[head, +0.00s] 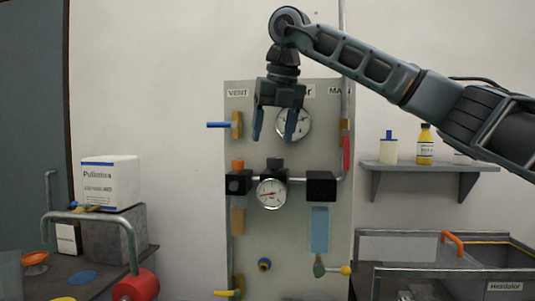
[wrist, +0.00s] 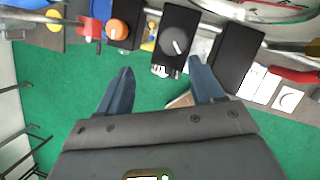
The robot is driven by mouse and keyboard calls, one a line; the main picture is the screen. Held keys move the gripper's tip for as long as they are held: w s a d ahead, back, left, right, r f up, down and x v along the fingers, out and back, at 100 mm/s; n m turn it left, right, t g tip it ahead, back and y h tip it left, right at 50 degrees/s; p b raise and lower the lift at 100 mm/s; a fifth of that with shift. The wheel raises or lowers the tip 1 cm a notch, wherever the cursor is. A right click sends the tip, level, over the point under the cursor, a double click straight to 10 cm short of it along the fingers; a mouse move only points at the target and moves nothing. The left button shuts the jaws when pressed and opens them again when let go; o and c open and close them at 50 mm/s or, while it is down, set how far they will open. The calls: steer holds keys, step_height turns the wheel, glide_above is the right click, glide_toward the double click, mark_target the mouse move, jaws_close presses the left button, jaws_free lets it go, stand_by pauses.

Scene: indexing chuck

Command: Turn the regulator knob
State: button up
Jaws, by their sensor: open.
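My gripper (head: 273,135) is open and empty, pointing down in front of the upper gauge on the panel. Its fingertips are above the middle black block (head: 275,163) in the head view. In the wrist view, that block carries a round dark grey knob (wrist: 174,42) with a pale pointer line, just beyond the open fingers (wrist: 160,68), with no contact seen. An orange knob (head: 238,164) sits on the left black block (head: 238,184); it also shows in the wrist view (wrist: 117,29). No label tells which one is the regulator knob.
A lower gauge (head: 271,194) hangs under the middle block, and a plain black block (head: 321,186) is to its right. A blue lever (head: 219,125) and a red lever (head: 347,152) stick out nearby. A shelf with bottles (head: 424,145) is at right.

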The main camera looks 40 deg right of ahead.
mark_target(275, 164)
steer(key=shift+h, duration=0.6)
steer(key=shift+w+d+f+p, duration=0.35)
steer(key=shift+d+f, duration=0.15)
steer(key=shift+f, duration=0.45)
steer(key=shift+w+d+f+p, duration=0.35)
steer(key=shift+d+f, duration=0.1)
steer(key=shift+f, duration=0.45)
steer(key=shift+w+d+f+p, duration=0.35)
steer(key=shift+d+f, duration=0.15)
steer(key=shift+f, duration=0.45)
steer(key=c, duration=1)
steer(key=shift+d+f+n+y+b, duration=0.15)
steer(key=shift+n+y+b, duration=0.15)
steer(key=shift+b, duration=0.4)
steer(key=shift+c, duration=0.2)
steer(key=shift+r+n+t+y+b, duration=0.15)
steer(key=shift+n+y+b, duration=0.15)
steer(key=shift+n, duration=0.45)
steer(key=shift+r+n+t+y+b, duration=0.1)
steer(key=shift+n+t+y+b, duration=0.15)
steer(key=shift+n, duration=0.5)
